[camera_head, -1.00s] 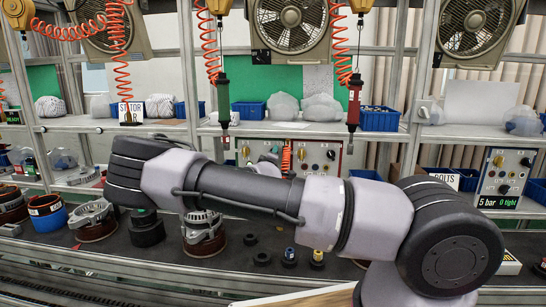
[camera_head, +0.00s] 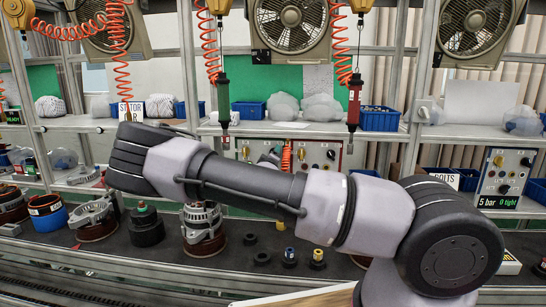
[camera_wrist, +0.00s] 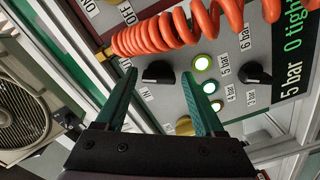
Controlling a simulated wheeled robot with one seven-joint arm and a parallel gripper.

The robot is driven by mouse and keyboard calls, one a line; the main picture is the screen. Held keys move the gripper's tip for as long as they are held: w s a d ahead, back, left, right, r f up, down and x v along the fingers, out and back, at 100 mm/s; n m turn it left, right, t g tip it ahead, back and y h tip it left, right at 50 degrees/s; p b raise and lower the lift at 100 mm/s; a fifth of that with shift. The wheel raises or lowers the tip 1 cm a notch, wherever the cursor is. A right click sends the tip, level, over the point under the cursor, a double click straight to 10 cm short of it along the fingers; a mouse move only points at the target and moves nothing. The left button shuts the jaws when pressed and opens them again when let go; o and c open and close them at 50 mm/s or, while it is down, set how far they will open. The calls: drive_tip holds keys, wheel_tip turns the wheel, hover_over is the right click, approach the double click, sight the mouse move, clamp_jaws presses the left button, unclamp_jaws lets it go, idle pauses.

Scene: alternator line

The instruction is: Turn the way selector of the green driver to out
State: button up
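In the wrist view my gripper (camera_wrist: 160,74) is open, its two green fingers reaching toward a control panel (camera_wrist: 222,50). A black selector knob (camera_wrist: 158,72) shows between the fingertips, with IN and OUT lettering near it. I cannot tell whether the fingers touch the knob, nor which way it points. The green driver (camera_head: 223,100) hangs on an orange coil in the head view, left of a red driver (camera_head: 354,100). In the head view my arm hides my gripper.
An orange coiled hose (camera_wrist: 170,36) crosses the panel close above the fingers. Several parts, including an alternator piece (camera_head: 203,229), stand on the bench below my arm.

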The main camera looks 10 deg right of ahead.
idle(0.3)
drive_tip(key=v, duration=1)
drive_tip(key=shift+s, duration=0.4)
drive_tip(key=shift+a, duration=0.15)
